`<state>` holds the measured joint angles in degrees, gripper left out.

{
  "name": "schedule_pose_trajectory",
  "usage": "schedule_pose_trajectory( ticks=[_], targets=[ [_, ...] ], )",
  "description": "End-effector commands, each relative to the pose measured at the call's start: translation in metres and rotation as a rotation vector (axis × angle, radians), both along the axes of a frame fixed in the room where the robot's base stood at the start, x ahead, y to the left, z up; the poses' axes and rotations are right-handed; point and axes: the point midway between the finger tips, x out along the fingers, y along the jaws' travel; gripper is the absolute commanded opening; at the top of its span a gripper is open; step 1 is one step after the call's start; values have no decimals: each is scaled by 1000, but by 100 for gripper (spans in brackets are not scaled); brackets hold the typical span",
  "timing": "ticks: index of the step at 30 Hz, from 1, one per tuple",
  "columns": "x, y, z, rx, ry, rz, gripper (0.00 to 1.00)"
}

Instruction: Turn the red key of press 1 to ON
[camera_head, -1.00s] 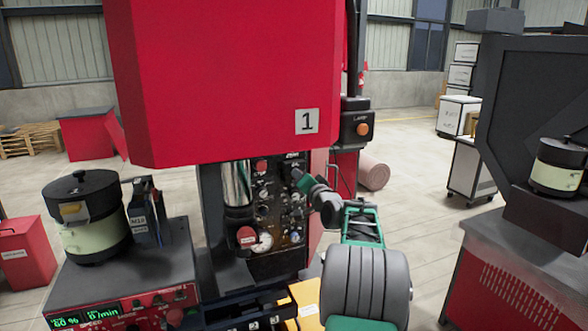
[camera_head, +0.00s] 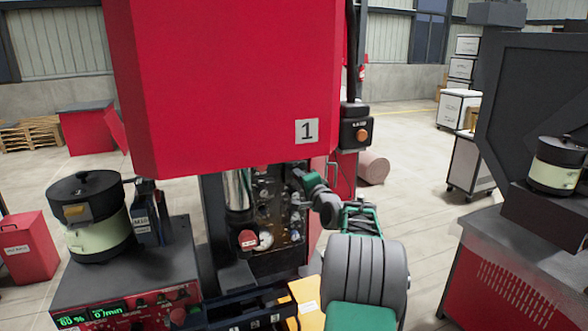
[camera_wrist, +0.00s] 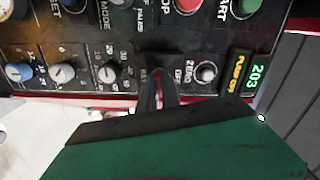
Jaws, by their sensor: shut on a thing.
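Press 1 (camera_head: 225,80) stands in front of me, with a large red cover marked 1. Its dark control panel (camera_head: 278,245) is partly hidden under the cover. My gripper (camera_head: 298,178) reaches the upper right of this panel. In the wrist view, my gripper (camera_wrist: 160,92) is shut at the panel face, between the dial with numbers and the ZERO knob.
In the wrist view, a ZERO knob (camera_wrist: 206,72), a dial (camera_wrist: 107,74) and a small lit display (camera_wrist: 240,75) sit close to the fingers. A red button (camera_wrist: 188,5) and a green button (camera_wrist: 246,7) are farther up. A bowl feeder (camera_head: 90,215) stands at the left.

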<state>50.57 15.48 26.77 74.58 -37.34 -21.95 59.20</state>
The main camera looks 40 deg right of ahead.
Motion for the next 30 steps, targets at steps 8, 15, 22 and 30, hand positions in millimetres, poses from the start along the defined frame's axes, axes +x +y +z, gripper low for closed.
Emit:
schedule_pose_trajectory(
  ticks=[8,15,22,30],
  targets=[
    [0,0,0,23,-8,-1,0],
    [0,0,0,312,-92,0,0],
    [0,0,0,319,-95,0,10],
    [0,0,0,318,-94,0,32]
  ],
)
